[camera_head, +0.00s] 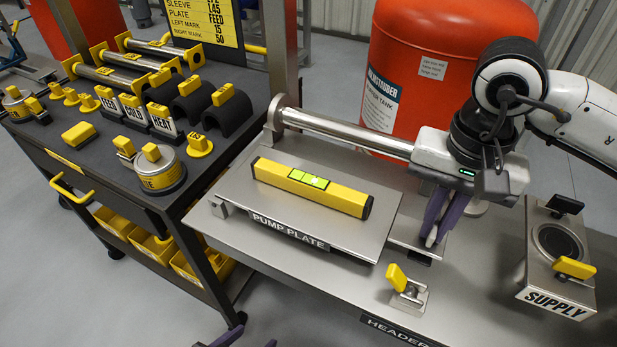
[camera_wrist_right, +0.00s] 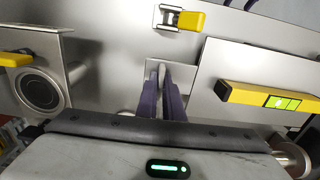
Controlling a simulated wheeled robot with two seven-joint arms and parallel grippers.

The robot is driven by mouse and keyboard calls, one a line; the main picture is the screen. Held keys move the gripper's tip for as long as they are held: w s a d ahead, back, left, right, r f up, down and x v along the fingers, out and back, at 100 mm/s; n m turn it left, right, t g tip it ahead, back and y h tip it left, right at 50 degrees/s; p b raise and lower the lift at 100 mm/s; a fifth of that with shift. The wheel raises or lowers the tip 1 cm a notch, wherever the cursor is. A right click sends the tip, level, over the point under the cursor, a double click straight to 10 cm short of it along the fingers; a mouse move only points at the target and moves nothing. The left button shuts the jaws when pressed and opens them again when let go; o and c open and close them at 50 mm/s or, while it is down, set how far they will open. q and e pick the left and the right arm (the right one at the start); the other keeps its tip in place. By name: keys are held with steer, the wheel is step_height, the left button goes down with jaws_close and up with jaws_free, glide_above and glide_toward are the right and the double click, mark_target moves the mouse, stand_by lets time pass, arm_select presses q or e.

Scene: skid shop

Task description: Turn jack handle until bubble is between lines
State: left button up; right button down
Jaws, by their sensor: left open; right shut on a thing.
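A yellow spirit level (camera_head: 270,173) lies on the pump plate (camera_head: 238,190). Its green vial (camera_head: 309,180) shows a bright spot, but the lines are too small to judge the bubble against them. The level also shows in the right wrist view (camera_wrist_right: 240,93). My right gripper (camera_head: 432,238) points down just right of the pump plate, its purple fingers shut on what seems to be the jack handle, mostly hidden between them. The fingers show in the right wrist view (camera_wrist_right: 163,72). My left gripper (camera_head: 250,342) is open at the bottom edge, only its fingertips showing.
A metal bracket with a yellow lever (camera_head: 397,277) stands in front of my right gripper. The SUPPLY block (camera_head: 535,280) is at the right. A steel pipe (camera_head: 345,128) runs behind the level, before a red tank (camera_head: 425,60). A dark parts cart (camera_head: 110,175) is at the left.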

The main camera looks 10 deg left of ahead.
steer(key=shift+n+b, duration=0.5)
steer(key=shift+b, duration=0.05)
steer(key=shift+r+n+b, duration=0.15)
steer(key=shift+n+b, duration=0.5)
steer(key=shift+n, duration=0.65)
steer(key=shift+w+n+b, duration=0.1)
steer(key=shift+n+b, duration=0.3)
steer(key=shift+b, duration=0.15)
steer(key=c, duration=2.2)
jaws_free()
steer(key=o, duration=0.3)
steer(key=shift+f, duration=0.2)
